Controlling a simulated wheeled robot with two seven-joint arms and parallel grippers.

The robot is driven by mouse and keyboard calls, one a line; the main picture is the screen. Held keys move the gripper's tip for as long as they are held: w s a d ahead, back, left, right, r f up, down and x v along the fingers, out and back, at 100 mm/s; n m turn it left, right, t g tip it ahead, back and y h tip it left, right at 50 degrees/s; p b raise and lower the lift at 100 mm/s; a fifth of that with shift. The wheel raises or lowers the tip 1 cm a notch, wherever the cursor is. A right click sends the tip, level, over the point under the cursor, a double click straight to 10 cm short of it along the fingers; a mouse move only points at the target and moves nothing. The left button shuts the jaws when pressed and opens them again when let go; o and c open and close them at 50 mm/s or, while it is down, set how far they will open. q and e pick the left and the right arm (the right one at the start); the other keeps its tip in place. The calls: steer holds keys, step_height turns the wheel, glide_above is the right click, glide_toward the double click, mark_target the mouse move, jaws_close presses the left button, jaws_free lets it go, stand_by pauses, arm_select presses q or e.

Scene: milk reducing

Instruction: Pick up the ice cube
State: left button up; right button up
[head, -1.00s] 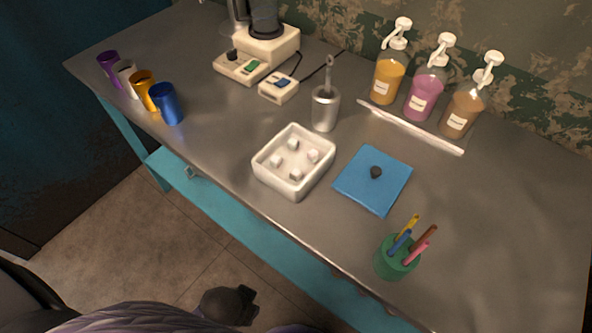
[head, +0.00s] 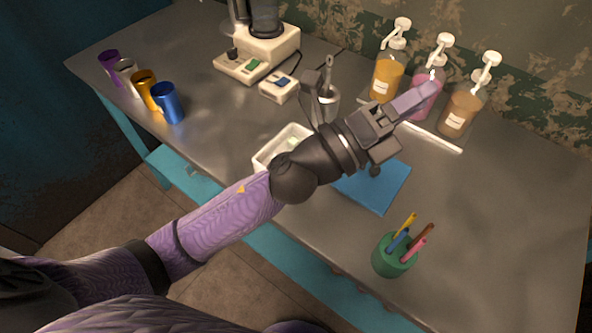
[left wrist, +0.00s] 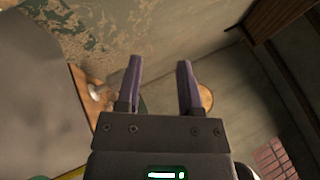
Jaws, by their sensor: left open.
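The square white tray (head: 267,154) sits on the metal table, mostly hidden behind my left forearm and wrist. One pale ice cube (head: 292,144) shows in its far part; the other cubes are covered by my arm. My left gripper (head: 422,100) is above the table, past the tray to the right, with its fingers pointing toward the pump bottles. In the left wrist view its two purple fingers (left wrist: 158,72) are apart with nothing between them. My right gripper is in neither view.
Pump bottles (head: 463,110) stand along the back wall. A blue cloth (head: 385,190) with a dark piece on it lies under my gripper. A green pen holder (head: 391,258) is at the front right, a metal cup (head: 331,103) behind my wrist, coloured cups (head: 168,103) at the left.

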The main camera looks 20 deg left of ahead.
arm_select(q)
steer(key=s+d+f+m+g+y, duration=0.2)
steer(key=f+m+g, duration=0.2)
steer(key=m+g, duration=0.55)
steer(key=s+d+f+m+g+y, duration=0.2)
steer(key=f+m+g, duration=0.35)
steer(key=m, duration=0.65)
steer(key=w+a+f+m+y, duration=0.2)
steer(key=w+a+y, duration=0.1)
steer(key=a+y, duration=0.55)
steer(key=w+a+f+m+y, duration=0.2)
steer(key=w+a+y, duration=0.25)
steer(key=a, duration=0.65)
steer(key=f, duration=0.3)
steer(key=f+b, duration=0.1)
steer(key=f, duration=0.2)
steer(key=f+b, duration=0.1)
steer(key=f, duration=0.3)
steer(key=shift+s+d, duration=0.25)
steer(key=shift+s, duration=0.1)
steer(key=shift+r, duration=0.1)
jaws_close()
